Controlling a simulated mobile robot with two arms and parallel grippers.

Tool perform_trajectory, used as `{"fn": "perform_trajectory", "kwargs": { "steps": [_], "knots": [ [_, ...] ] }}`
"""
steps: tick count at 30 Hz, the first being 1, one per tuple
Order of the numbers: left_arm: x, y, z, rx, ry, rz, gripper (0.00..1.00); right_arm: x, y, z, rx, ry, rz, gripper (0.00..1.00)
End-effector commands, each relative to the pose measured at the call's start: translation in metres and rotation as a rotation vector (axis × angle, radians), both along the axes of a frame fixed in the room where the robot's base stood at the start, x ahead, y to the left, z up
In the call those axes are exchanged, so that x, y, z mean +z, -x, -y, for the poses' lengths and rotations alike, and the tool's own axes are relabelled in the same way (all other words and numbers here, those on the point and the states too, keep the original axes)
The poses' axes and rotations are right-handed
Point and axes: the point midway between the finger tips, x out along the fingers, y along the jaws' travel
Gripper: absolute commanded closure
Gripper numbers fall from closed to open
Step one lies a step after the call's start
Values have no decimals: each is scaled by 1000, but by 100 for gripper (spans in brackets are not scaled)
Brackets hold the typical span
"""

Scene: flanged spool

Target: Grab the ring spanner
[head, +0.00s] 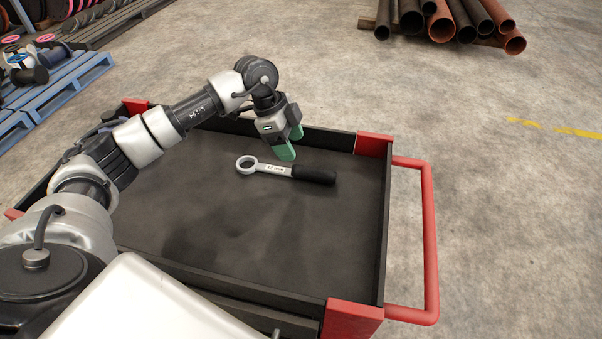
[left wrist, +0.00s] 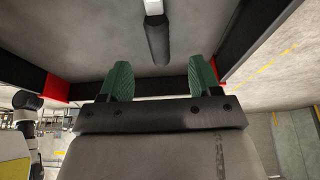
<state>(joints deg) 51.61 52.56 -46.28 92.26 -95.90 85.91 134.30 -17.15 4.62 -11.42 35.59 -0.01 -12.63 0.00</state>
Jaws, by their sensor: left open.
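The ring spanner (head: 268,168) lies flat on the dark top of the cart, with its silver ring end at the left and its black handle (head: 314,175) at the right. In the left wrist view the black handle (left wrist: 157,42) shows ahead of the fingers, with part of the silver shank at the top edge; the ring is out of that view. My left gripper (head: 291,143) has green fingertips and is just behind the spanner, near its middle. In the left wrist view its fingers (left wrist: 160,80) are apart, with nothing between them. My right gripper is not in view.
The cart (head: 388,225) has a raised dark rim, red corners and a red handle (head: 431,240) at the right. Its top is otherwise clear. Pipes (head: 450,20) lie on the floor at the back right. A blue pallet (head: 60,85) with spools stands at the back left.

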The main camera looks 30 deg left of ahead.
Motion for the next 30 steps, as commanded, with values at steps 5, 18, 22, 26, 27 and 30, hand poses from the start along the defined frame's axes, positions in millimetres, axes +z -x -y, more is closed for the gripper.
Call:
{"fn": "perform_trajectory", "kwargs": {
  "steps": [5, 18, 22, 26, 27, 30],
  "knots": [
    [-19, -2, 8, -1, 0, -2, 37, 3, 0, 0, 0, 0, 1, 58],
    [-67, -3, 25, 0, 1, -1, 37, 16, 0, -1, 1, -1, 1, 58],
    [-72, -3, 26, 0, 0, 1, 37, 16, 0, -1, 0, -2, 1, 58],
    [-72, -3, 26, 0, 0, 1, 37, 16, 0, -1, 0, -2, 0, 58],
    [-72, -3, 26, 0, 0, 1, 37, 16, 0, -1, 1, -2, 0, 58],
    [-72, -3, 26, 0, 0, 1, 52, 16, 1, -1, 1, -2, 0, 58]
  ]
}}
